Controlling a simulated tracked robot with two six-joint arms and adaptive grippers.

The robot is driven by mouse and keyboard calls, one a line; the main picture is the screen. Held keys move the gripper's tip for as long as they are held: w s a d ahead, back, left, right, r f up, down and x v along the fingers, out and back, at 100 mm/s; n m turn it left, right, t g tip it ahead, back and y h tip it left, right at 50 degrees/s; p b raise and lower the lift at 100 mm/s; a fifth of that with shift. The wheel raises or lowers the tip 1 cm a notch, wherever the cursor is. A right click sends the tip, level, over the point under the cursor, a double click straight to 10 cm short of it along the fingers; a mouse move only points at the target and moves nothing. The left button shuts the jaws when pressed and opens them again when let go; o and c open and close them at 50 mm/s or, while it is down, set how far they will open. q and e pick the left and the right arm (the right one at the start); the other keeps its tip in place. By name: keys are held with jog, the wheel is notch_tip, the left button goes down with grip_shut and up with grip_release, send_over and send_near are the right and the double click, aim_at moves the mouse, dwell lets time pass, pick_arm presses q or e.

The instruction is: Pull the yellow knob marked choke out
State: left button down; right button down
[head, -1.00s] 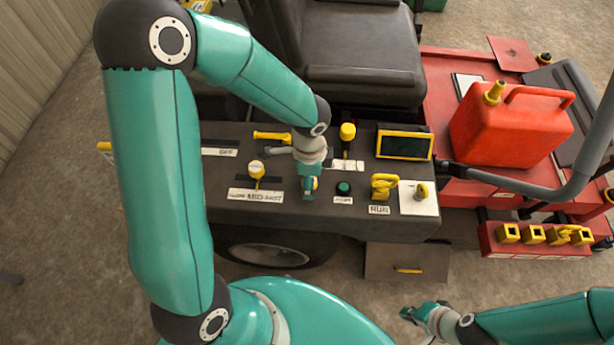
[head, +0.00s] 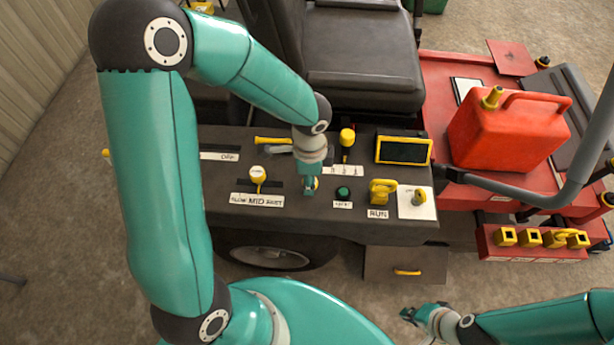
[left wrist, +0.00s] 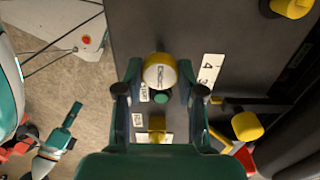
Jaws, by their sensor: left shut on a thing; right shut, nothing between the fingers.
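The yellow choke knob (left wrist: 158,72), with a white lettered face, sits between the fingers of my left gripper (left wrist: 160,88) in the left wrist view. The left gripper is shut on it. In the head view my left gripper (head: 311,188) is at the front part of the dark control panel (head: 230,217) and hides most of the knob. How far the knob stands out from the panel cannot be told. My right gripper (head: 408,314) is shut and empty, low in front of the panel and apart from it.
Near the left gripper are a white-topped yellow lever (head: 257,175), a green button (head: 343,193), a yellow-knobbed lever (head: 347,138) and a yellow key-like handle (head: 382,190) by a RUN label. A yellow-framed screen (head: 403,150) and red can (head: 510,130) are further right.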

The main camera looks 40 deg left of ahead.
pick_arm(q)
jog(key=shift+r, duration=0.1)
jog(key=c, duration=1)
grip_release()
jog(key=shift+c, duration=0.2)
jog(key=o, duration=0.3)
jog(key=shift+s+d+r, duration=0.1)
jog(key=shift+o, duration=0.2)
jog(key=shift+r, duration=0.5)
notch_tip(320, 180, up, 11)
